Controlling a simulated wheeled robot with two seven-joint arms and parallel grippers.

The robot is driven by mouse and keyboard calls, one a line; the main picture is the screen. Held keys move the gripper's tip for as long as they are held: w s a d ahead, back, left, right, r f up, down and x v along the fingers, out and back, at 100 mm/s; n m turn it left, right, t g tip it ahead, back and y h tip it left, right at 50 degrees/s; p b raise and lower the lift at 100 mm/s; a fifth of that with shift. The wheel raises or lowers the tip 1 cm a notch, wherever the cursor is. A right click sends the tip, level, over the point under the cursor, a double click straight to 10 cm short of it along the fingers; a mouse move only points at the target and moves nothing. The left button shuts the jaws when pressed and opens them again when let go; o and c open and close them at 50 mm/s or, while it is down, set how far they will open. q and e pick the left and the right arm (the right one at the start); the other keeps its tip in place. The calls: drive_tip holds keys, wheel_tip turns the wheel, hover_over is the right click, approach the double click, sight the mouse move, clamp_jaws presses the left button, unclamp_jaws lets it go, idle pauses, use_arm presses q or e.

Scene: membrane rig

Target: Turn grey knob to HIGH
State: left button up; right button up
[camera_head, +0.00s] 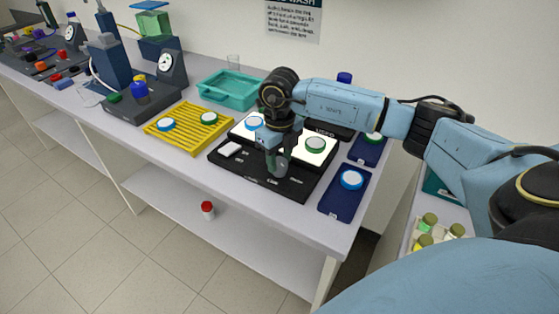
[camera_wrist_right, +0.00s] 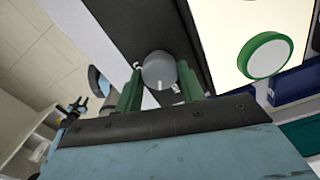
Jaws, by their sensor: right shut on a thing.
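The grey knob (camera_wrist_right: 159,70) sits on the front face of the black device (camera_head: 225,162), which has lit white panels on top. In the head view the knob (camera_head: 281,167) shows partly, below my right gripper (camera_head: 275,160). In the right wrist view my right gripper (camera_wrist_right: 158,88) has its green fingers on both sides of the knob, shut on it. A small white mark shows on the knob's face. The setting labels are too small to read. My left gripper is not in view.
Green-rimmed dish (camera_head: 315,145) and blue-rimmed dish (camera_head: 254,123) lie on the lit panels. A yellow rack (camera_head: 190,137) stands left, and a blue mat (camera_head: 330,205) with a dish right. A red-capped bottle (camera_head: 207,210) is on the lower shelf.

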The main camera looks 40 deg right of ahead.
sight(280, 162)
drive_tip(key=n+b, duration=0.1)
drive_tip(key=n, duration=0.4)
drive_tip(key=shift+b, duration=0.4)
drive_tip(key=shift+r+n, duration=0.1)
drive_tip(key=shift+n, duration=0.2)
drive_tip(key=o, duration=1)
wheel_tip(280, 162, up, 13)
drive_tip(key=shift+r, duration=0.15)
idle(0.3)
